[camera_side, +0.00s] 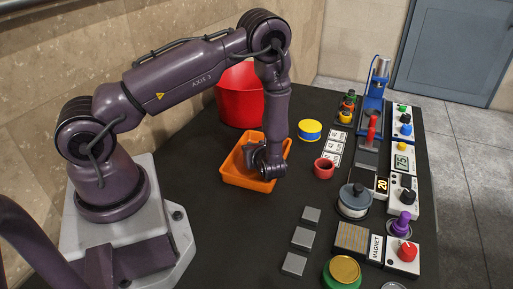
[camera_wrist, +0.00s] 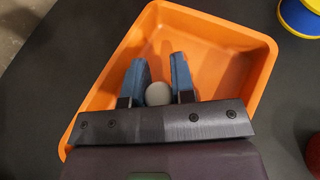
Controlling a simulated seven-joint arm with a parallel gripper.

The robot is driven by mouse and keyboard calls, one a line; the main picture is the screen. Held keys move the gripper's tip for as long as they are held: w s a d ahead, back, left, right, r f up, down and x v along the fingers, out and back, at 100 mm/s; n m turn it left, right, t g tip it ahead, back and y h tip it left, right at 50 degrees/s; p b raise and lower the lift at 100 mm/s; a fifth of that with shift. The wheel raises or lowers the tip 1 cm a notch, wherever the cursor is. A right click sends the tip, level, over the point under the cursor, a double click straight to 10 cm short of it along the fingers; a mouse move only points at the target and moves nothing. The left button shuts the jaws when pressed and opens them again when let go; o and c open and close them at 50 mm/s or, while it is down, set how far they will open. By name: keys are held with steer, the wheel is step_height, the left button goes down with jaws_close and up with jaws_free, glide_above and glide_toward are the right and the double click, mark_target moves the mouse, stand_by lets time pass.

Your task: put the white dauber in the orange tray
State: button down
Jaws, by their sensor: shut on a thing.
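The orange tray (camera_side: 232,172) lies on the dark table in front of my arm, and it fills much of the wrist view (camera_wrist: 255,55). My gripper (camera_side: 262,160) points down over the tray. In the wrist view, its two blue fingers (camera_wrist: 158,85) are shut on the white dauber (camera_wrist: 158,94), whose rounded pale end shows between them. The dauber is within the tray's outline; whether it touches the tray floor is hidden. The dauber cannot be made out in the side view.
A red bin (camera_side: 238,98) stands behind the tray. A yellow-topped blue tin (camera_side: 310,129) and a red cup (camera_side: 324,168) stand to its right. Several metal blocks (camera_side: 303,238) lie nearer the front. Control boxes and a blue press (camera_side: 376,85) line the right edge.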

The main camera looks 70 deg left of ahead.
steer(key=c, duration=1)
jaws_free()
steer(key=shift+f, duration=0.1)
steer(key=shift+o, duration=0.2)
